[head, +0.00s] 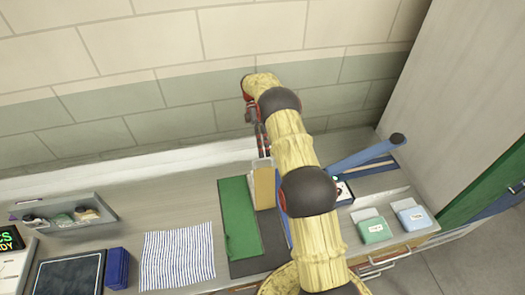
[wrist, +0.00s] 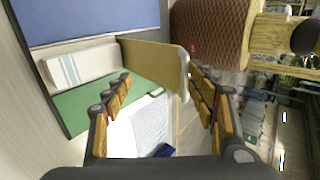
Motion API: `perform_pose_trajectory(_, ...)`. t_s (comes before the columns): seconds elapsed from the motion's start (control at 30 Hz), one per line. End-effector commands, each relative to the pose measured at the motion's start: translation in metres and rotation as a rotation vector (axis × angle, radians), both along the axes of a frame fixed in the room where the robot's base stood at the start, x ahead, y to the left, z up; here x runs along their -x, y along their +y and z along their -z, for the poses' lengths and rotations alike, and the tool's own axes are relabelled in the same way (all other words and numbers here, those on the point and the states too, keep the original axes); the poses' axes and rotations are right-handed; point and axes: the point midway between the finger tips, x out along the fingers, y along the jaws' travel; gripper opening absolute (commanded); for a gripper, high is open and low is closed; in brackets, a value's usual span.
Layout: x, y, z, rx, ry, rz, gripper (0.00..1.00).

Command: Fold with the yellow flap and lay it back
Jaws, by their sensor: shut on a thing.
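The yellow flap (head: 264,188) stands raised on the folding board, with a pale strip along its upper edge. It shows as a tan panel (wrist: 150,62) in the wrist view. My gripper (head: 262,142) is at the flap's top edge, shut on it, partly hidden by my arm. In the wrist view the flap lies between my fingers (wrist: 160,78), its edge close to the right finger. The board's green panel (head: 238,215) lies flat, and a blue panel (wrist: 80,20) shows in the wrist view. A white folded cloth with grey-blue stripes (wrist: 80,62) lies on the board beside the flap.
A blue-striped cloth (head: 178,258) lies flat left of the board, near a blue box (head: 117,268) and a dark mat (head: 68,272). A small tray (head: 65,215) holds items. The wall is close behind.

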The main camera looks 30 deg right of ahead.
Motion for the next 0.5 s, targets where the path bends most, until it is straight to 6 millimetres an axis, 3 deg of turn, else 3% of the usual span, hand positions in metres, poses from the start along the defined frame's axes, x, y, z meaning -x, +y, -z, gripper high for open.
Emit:
perform_pose_trajectory(0.03, 0.003, 0.001, 0.009, -0.003, 0.006, -0.001, 0.37)
perform_pose_trajectory(0.17, 0.002, 0.001, 0.000, -0.003, 0.005, 0.000, 0.30)
perform_pose_trajectory(0.5, 0.001, 0.000, -0.066, 0.000, 0.000, 0.000, 0.27)
